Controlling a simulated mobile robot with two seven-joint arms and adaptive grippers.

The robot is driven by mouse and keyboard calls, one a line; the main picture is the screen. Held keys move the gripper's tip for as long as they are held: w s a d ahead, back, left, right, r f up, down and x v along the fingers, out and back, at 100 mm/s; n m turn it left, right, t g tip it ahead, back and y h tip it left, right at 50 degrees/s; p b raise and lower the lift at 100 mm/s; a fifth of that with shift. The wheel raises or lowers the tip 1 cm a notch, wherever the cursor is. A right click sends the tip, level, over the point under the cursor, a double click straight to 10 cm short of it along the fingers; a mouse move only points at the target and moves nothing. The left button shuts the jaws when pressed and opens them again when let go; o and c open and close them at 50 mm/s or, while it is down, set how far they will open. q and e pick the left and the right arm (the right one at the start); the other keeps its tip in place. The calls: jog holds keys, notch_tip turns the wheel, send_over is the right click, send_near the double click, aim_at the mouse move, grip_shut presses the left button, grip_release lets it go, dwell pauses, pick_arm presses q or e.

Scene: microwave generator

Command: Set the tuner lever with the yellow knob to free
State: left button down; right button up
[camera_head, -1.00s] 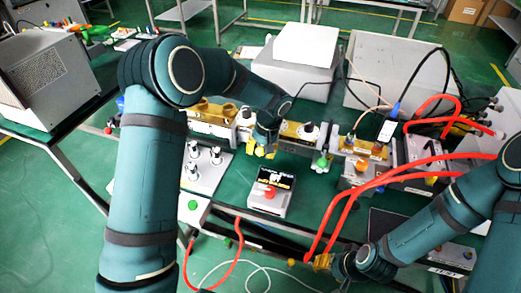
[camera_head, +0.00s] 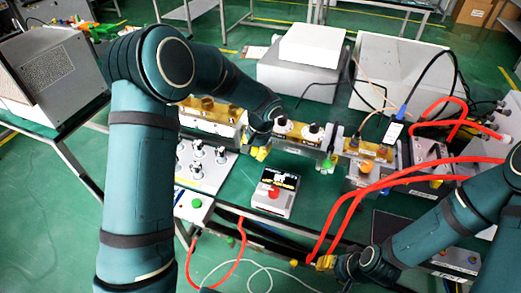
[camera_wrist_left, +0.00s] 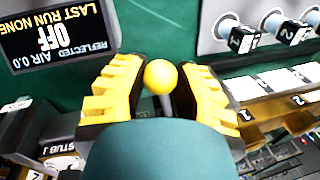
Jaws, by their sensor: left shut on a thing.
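The yellow knob (camera_wrist_left: 160,76) sits on a thin pale stem between the two yellow fingers of my left gripper (camera_wrist_left: 158,92) in the left wrist view. The gripper is shut on this tuner lever. In the head view, my left gripper (camera_head: 262,152) is at the front of the gold waveguide line (camera_head: 352,147), and its wrist covers part of that line. The knob is hard to tell from the yellow fingers there. My right gripper (camera_head: 324,262) is low at the bench's front edge, by the red hoses; its jaw opening is too small to read.
A display box (camera_head: 285,203) with a red button stands just in front of the left gripper; its screen (camera_wrist_left: 57,38) reads "OFF". A grey panel with several posts (camera_head: 216,172) is to the left. Red hoses (camera_head: 345,206) cross the right side.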

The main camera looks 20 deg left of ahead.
pick_arm(q)
jog(key=shift+w+a+m+t+h+p, duration=0.2)
jog(key=shift+a+m+p, duration=0.15)
jog(key=shift+a+m, duration=0.6)
jog(key=shift+w+a+m+t+h+p, duration=0.15)
jog(key=shift+a+m+p, duration=0.25)
jog(key=shift+m, duration=1)
jog(key=shift+w+a+m+t+h+p, duration=0.1)
jog(key=shift+w+a+m+t+p, duration=0.15)
jog(key=shift+a+m, duration=0.7)
jog(key=shift+d+m, duration=0.2)
jog(key=shift+m, duration=0.1)
jog(key=c, duration=0.6)
grip_release()
jog(key=shift+c, duration=0.2)
notch_tip(320, 180, up, 12)
jog(key=s+d, duration=0.1)
jog(key=shift+s+d, duration=0.2)
jog(key=shift+s, duration=0.2)
jog(key=shift+f, duration=0.1)
